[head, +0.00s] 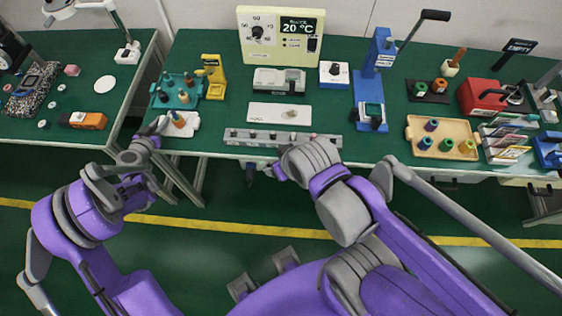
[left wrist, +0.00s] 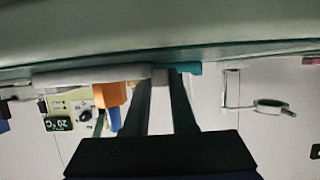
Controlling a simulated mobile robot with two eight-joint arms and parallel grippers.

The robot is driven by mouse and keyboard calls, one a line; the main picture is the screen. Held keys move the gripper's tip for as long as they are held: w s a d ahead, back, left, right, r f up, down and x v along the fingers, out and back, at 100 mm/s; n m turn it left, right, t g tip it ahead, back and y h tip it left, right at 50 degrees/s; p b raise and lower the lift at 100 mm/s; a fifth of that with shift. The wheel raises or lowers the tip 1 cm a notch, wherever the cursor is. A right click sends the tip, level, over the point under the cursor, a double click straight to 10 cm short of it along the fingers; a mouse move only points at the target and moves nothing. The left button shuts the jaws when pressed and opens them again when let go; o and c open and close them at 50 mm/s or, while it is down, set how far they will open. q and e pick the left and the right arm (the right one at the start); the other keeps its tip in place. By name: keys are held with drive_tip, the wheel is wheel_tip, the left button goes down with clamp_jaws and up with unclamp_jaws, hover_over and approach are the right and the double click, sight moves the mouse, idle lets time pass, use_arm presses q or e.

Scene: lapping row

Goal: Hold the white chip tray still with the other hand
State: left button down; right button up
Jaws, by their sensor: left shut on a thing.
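The white chip tray (head: 190,131) lies at the front edge of the green bench, left of centre. An orange piece with a blue end (head: 178,119) stands on it, and shows upside down in the left wrist view (left wrist: 112,96). My left gripper (head: 161,124) is at the tray's left end. In the left wrist view its fingers (left wrist: 167,78) are shut on the tray's end, beside the long pale edge (left wrist: 90,74). My right arm reaches to the bench front near the middle; its fingers are hidden or too small to make out.
A teal tray (head: 186,96) with several bottles and a yellow stand (head: 214,77) are just behind. A grey slotted bar (head: 275,138) lies to the right along the front edge. A tan tray (head: 450,127) with spools is further right. A gap separates the left bench.

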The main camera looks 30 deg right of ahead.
use_arm(q)
drive_tip(key=c, duration=0.7)
unclamp_jaws()
drive_tip(key=shift+o, duration=0.2)
drive_tip(key=v, duration=1.2)
